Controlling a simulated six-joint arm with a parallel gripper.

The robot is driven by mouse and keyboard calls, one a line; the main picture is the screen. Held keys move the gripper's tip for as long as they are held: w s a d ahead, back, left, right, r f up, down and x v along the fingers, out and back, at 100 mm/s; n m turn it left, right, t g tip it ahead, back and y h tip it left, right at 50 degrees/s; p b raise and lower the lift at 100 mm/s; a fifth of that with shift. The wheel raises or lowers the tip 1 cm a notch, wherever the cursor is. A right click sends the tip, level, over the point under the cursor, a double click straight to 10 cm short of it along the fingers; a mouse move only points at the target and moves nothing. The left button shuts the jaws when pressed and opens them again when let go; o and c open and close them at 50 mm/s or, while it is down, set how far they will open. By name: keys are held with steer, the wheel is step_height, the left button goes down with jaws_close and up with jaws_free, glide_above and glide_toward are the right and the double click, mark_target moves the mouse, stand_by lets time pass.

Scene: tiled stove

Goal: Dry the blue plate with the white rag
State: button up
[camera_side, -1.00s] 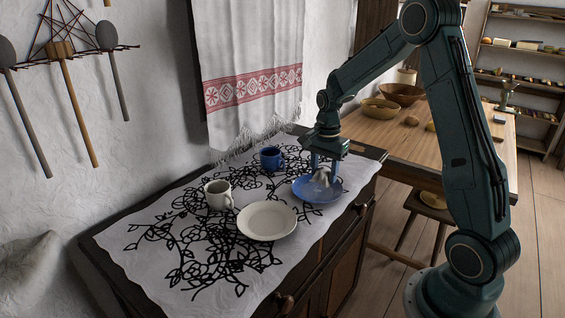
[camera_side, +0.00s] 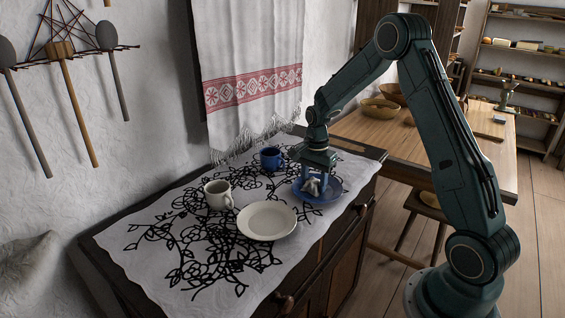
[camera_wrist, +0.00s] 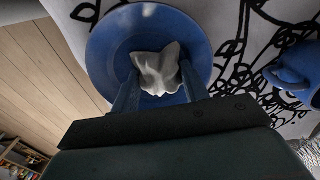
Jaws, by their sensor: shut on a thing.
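The blue plate (camera_side: 328,194) lies on the patterned cloth at the right end of the cabinet top. It fills the upper middle of the wrist view (camera_wrist: 112,42). My gripper (camera_side: 313,183) points down over the plate's left part. In the wrist view its two fingers (camera_wrist: 158,88) are shut on the crumpled white rag (camera_wrist: 156,68). The rag also shows between the fingers in the side view (camera_side: 312,188). It is at the plate's surface and appears to touch it. The rag's underside is hidden.
A blue cup (camera_side: 271,158) stands just behind and left of the plate. A white cup (camera_side: 217,195) and a cream plate (camera_side: 267,220) are further left on the patterned cloth (camera_side: 170,262). A fringed towel (camera_side: 250,60) hangs on the wall behind. A wooden table (camera_side: 375,131) stands at the right.

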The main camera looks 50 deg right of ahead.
steer(key=shift+s, duration=1.5)
step_height(320, 180, up, 8)
steer(key=shift+r, duration=0.1)
